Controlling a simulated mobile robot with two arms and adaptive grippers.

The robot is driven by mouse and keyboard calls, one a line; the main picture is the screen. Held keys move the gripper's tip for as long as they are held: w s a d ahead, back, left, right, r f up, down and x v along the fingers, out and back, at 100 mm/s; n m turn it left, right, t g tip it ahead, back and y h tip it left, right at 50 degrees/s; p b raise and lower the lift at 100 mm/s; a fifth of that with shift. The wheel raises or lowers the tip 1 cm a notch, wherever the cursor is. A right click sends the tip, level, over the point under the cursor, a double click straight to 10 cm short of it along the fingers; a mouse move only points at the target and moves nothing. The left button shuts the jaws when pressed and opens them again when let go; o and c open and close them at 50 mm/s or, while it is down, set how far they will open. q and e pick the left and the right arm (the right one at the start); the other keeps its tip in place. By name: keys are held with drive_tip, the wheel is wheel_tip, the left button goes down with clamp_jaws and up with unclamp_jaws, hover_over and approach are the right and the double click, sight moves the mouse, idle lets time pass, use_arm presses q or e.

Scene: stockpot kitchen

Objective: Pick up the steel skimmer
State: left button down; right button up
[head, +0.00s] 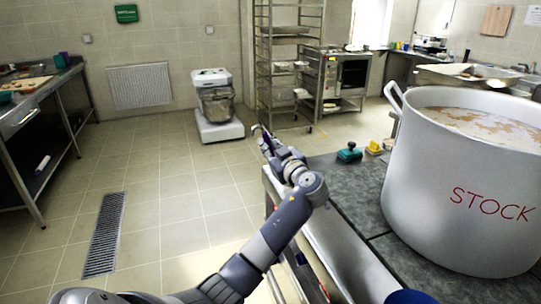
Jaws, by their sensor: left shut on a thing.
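My left gripper (264,138) is at the far left corner of the dark counter, in front of the tall rack. It is shut on a small, thin thing, which I take to be the steel skimmer; the gripper mostly hides it, and its shape is hard to make out. No other skimmer shows clearly. A large stockpot (447,205) marked STOCK stands on the counter at the right, full of brownish liquid. My right gripper is not in view.
The dark counter (345,187) has a green item (349,153) and a yellow item (375,147) near its back edge. A blue thing (411,297) shows at the bottom. The tiled floor at left is clear.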

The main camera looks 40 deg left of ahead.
use_arm(q)
drive_tip(key=s+d+r, duration=0.2)
drive_tip(key=s+d, duration=0.9)
drive_tip(key=shift+d+b, duration=0.3)
drive_tip(key=shift+d, duration=0.1)
idle(0.4)
